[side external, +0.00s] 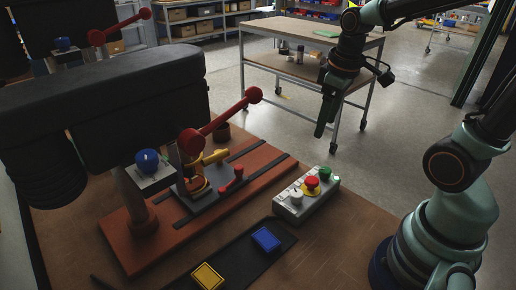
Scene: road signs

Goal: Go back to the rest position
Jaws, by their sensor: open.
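My gripper (324,127) hangs in the upper right of the side external view, pointing down, with its fingers open and nothing seen between them. It is in the air, apart from the workbench and its objects. The two fingers partly overlap from this angle. My arm comes in from the right edge and bends down to the gripper.
A machine with red levers (222,122) stands on a reddish base plate (125,240) at left. A control box (306,200) has several buttons. A blue square (265,239) and yellow square (207,276) lie on a dark mat (232,262). A trolley (290,68) stands behind.

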